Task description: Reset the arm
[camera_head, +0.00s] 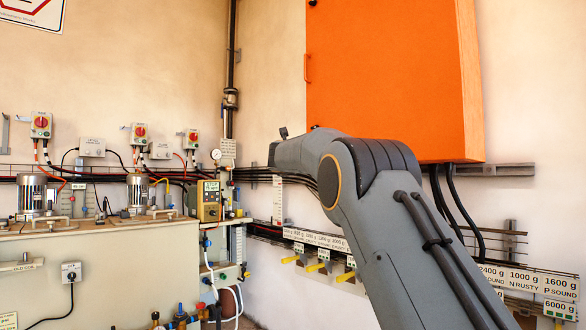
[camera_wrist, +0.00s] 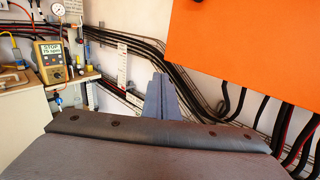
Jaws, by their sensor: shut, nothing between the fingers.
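My grey arm (camera_head: 395,220) rises from the lower right of the head view, bends at the elbow and reaches left, in front of the wall. In the wrist view my gripper (camera_wrist: 160,92) shows as two blue-grey fingers close together, pointing away past the dark padded edge of my wrist. The fingers are shut and empty, with the wall and black cables behind them. In the head view the fingers cannot be made out behind the arm.
A large orange cabinet (camera_head: 390,75) hangs on the wall behind and above my arm. A bench (camera_head: 110,265) with motors and a yellow meter (camera_head: 209,200) stands at left. Black cables and labelled weight racks (camera_head: 318,240) run along the wall. Open air lies above the bench.

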